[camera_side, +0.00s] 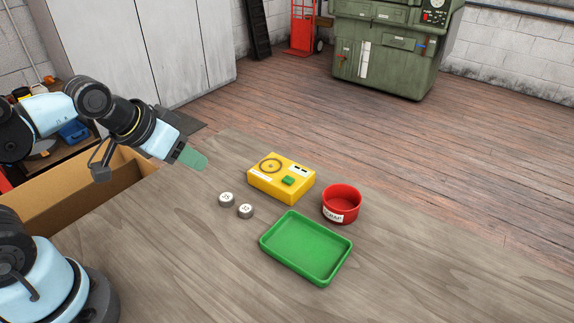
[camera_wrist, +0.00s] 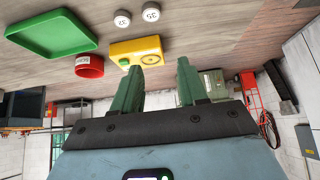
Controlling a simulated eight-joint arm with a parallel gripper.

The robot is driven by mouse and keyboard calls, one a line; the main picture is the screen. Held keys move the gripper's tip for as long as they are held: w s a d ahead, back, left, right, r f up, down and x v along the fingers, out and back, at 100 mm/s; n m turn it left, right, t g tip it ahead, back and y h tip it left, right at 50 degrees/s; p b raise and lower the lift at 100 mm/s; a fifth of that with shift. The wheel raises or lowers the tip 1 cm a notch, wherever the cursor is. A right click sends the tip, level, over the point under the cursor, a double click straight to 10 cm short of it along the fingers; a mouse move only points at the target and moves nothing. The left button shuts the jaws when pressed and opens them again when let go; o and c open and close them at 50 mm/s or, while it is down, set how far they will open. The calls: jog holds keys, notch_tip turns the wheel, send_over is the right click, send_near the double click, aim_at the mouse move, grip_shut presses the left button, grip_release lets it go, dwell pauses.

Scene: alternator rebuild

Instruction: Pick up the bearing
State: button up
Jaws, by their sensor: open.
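Two small round grey parts with pale, numbered tops stand on the wooden table, and either could be the bearing. The left part (camera_side: 226,200) seems to read 35, and the other part (camera_side: 245,211) seems to read 32. In the wrist view they appear upside down at the top, as one part (camera_wrist: 122,19) and its neighbour (camera_wrist: 150,13). My gripper (camera_side: 195,158) is raised above the table, to the upper left of both parts and clear of them. Its green fingers (camera_wrist: 159,66) are apart with nothing between them.
A yellow box (camera_side: 282,183) with a ring marking and green button lies behind the parts. A red bowl (camera_side: 341,203) labelled SCRAP stands to the right. An empty green tray (camera_side: 343,252) lies in front. A cardboard box (camera_side: 60,210) stands at left. The front table is clear.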

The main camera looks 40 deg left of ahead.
jog(key=shift+o, duration=0.3)
jog(key=m+g, duration=0.5)
jog(key=g, duration=0.2)
send_over(246, 208)
notch_tip(246, 208, down, 8)
jog(key=shift+w+a+r, duration=0.1)
jog(key=shift+w, duration=0.05)
jog(key=shift+s+f, duration=0.2)
jog(key=shift+f, duration=2.75)
jog(key=shift+c, duration=0.3)
jog(key=c, duration=0.7)
jog(key=shift+r, duration=0.1)
jog(key=shift+c, duration=0.2)
